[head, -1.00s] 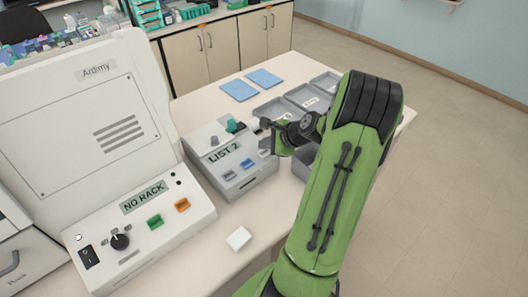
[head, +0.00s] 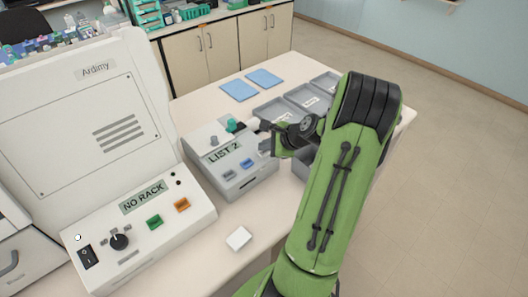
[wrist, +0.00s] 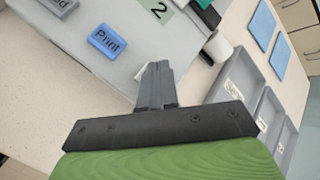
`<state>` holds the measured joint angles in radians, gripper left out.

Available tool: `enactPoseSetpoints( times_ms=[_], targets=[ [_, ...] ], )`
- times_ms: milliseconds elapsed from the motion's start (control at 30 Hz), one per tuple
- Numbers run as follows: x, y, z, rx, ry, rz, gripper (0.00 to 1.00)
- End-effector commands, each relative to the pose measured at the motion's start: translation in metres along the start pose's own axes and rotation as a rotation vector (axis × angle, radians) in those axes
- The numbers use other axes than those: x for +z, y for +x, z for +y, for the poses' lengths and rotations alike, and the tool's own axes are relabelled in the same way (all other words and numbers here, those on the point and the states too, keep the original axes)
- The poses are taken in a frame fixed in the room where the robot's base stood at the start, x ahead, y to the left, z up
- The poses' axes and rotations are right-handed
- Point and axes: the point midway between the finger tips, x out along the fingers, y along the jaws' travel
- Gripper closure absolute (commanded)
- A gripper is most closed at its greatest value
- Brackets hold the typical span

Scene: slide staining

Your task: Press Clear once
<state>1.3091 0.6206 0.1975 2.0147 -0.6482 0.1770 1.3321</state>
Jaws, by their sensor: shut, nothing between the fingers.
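The small grey device (head: 212,182) with the "LIST 2" display (head: 223,151) stands on the bench. Its blue Print button (wrist: 107,41) is readable in the wrist view, beside a grey button (wrist: 60,5) whose label is cut off. Both buttons also show in the head view. My gripper (wrist: 157,68) is shut and empty, over the device's right part, right of Print. It shows small in the head view (head: 264,146); contact cannot be told.
A large white machine (head: 75,130) with a "NO RACK" display stands at left. Grey trays (head: 275,108) lie behind my gripper, with blue sheets (head: 239,90) beyond. A teal knob (head: 233,125) rises at the device's back. A white block (head: 238,238) lies in front.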

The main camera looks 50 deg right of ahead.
Motion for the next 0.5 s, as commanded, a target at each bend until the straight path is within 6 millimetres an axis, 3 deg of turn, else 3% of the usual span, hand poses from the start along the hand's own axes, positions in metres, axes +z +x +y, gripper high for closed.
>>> enactPoseSetpoints(
  times_ms=[500],
  targets=[
    [-0.0033, 0.0047, 0.0036, 0.001, 0.000, 0.000, 1.00]
  ],
)
